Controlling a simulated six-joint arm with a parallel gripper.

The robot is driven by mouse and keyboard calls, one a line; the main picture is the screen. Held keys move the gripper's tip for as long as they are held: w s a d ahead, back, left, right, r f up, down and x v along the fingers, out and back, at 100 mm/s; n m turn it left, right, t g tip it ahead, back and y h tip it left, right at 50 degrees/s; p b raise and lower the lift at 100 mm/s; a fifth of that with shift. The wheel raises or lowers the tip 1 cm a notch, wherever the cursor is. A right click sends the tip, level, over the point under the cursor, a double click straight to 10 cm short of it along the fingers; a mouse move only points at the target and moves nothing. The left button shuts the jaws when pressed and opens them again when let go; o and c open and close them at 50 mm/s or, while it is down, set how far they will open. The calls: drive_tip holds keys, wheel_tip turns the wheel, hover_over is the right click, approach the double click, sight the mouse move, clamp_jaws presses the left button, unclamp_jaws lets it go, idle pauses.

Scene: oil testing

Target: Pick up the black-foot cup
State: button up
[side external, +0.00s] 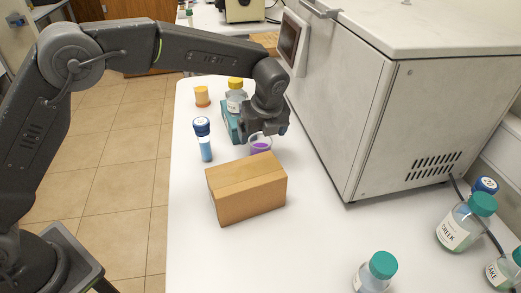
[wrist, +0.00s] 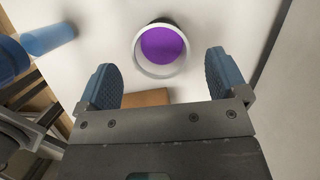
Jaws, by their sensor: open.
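A clear cup with purple contents (side external: 261,146) stands on the white table behind the cardboard box. My gripper (side external: 268,126) is above and close to the cup in the side view. In the wrist view my gripper (wrist: 160,66) has its two blue fingers spread wide, with nothing held between them.
A cardboard box (side external: 247,187) lies in front of the cup. A blue-capped tube (side external: 204,140) stands at left. A yellow-capped bottle (side external: 236,97) and an orange jar (side external: 202,97) are behind. A large white machine (side external: 385,100) stands at right.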

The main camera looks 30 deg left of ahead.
sight(260, 145)
drive_tip(key=shift+x, duration=3)
drive_tip(key=shift+c, duration=0.2)
drive_tip(key=c, duration=1)
